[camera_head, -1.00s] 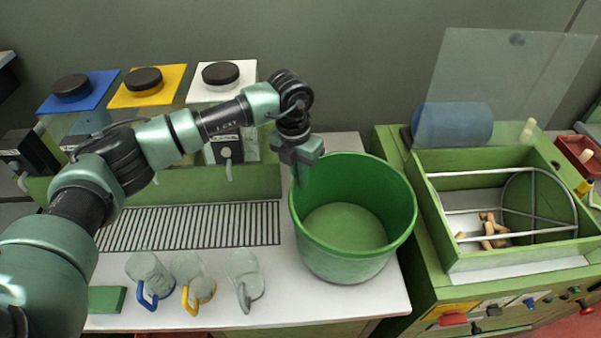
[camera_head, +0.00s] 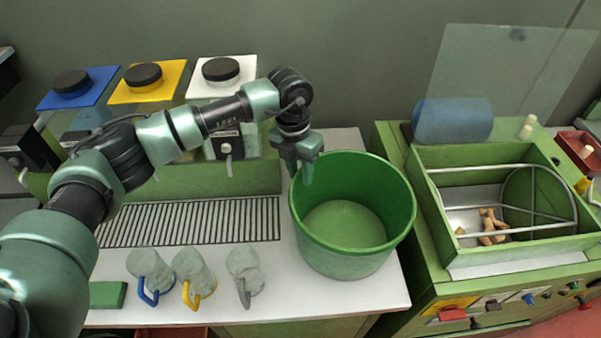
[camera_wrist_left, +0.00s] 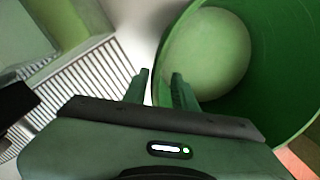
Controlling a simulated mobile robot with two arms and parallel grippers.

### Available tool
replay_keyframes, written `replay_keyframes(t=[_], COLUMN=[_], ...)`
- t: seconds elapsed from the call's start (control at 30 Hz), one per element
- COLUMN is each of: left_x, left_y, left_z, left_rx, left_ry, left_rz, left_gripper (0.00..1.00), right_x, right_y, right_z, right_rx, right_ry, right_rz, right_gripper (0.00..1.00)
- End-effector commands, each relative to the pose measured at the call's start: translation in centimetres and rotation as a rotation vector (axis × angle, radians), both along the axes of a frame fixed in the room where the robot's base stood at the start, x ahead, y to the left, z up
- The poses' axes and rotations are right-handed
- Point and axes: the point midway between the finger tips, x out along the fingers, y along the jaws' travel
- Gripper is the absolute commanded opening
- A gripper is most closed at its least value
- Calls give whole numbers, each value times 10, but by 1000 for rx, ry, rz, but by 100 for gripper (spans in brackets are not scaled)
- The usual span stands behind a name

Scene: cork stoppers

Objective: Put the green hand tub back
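The green hand tub (camera_head: 343,262) stands upright on the right end of the white counter, and it looks empty. My left gripper (camera_head: 299,170) is at the tub's upper left rim, pointing down. Its two fingers are apart, one on the outer side of the rim and one over the inside. In the left wrist view the open fingers (camera_wrist_left: 158,84) straddle the tub's wall (camera_wrist_left: 285,85), with a gap between them. My right gripper is not in view.
The white counter (camera_head: 210,300) holds a slotted grate (camera_head: 190,222) and several cloudy jugs (camera_head: 192,268) left of the tub. Dispensers with blue, yellow and white tops stand behind. A green machine with an open bin (camera_head: 470,262) holding corks (camera_head: 492,226) stands close on the right.

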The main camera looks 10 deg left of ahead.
Motion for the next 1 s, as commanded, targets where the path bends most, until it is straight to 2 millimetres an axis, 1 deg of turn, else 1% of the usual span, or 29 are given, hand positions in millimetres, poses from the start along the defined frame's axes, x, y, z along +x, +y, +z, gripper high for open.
replay_keyframes(t=[0.03,0.17,0.3,0.4,0.53,0.7,1.0], left_x=[2,1,0,-1,-2,-2,-3], left_y=[1,2,5,7,8,9,9], left_z=[5,30,62,81,101,113,114], left_rx=[-1,-3,-2,-2,-2,-1,-1], left_ry=[-7,-9,-9,-8,-6,-3,-3], left_rz=[1,-1,-1,-1,-1,-1,-1], left_gripper=[27,27,27,27,27,27,27], right_x=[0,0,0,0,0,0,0], right_y=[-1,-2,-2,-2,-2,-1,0], right_z=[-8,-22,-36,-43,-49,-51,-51], right_rx=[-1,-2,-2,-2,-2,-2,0], right_ry=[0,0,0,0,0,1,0], right_rz=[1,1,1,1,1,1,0], right_gripper=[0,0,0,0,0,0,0])
